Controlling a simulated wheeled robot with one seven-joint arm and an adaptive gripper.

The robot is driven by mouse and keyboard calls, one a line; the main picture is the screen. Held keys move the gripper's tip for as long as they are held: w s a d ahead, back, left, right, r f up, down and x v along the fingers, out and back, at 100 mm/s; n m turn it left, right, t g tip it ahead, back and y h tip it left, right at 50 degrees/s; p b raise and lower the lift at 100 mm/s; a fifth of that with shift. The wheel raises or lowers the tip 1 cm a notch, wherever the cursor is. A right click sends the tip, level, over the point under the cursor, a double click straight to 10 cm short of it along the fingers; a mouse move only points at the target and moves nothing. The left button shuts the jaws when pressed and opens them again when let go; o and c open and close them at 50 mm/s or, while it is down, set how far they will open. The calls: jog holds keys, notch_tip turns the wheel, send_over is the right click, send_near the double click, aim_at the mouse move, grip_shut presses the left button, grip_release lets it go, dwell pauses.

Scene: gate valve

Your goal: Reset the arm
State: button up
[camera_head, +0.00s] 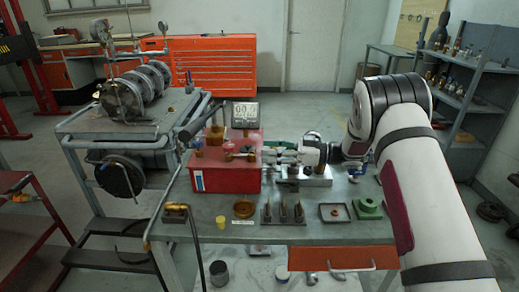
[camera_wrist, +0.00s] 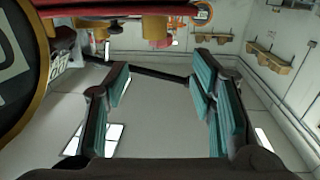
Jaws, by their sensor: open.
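My arm comes in from the right in the head view and bends down over the bench. My gripper (camera_head: 272,155) points left at about the height of the red box's top, at its right side. In the wrist view my gripper (camera_wrist: 162,95) is open, its teal-padded fingers wide apart with nothing between them. The red box (camera_head: 228,180) carries brass fittings and a red knob (camera_head: 229,147) on top. In the wrist view, brass cylinders (camera_wrist: 155,28) show beyond the fingers at the top. Whether the gripper touches anything on the box cannot be told.
A grey bench (camera_head: 290,232) holds a brass dish (camera_head: 243,209), a rack of dark pegs (camera_head: 283,212), a square tray (camera_head: 334,213) and a green part (camera_head: 367,207). A gauge box (camera_head: 244,113) stands behind. A bent pipe (camera_head: 160,210) rises at left.

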jog(key=shift+d, duration=0.15)
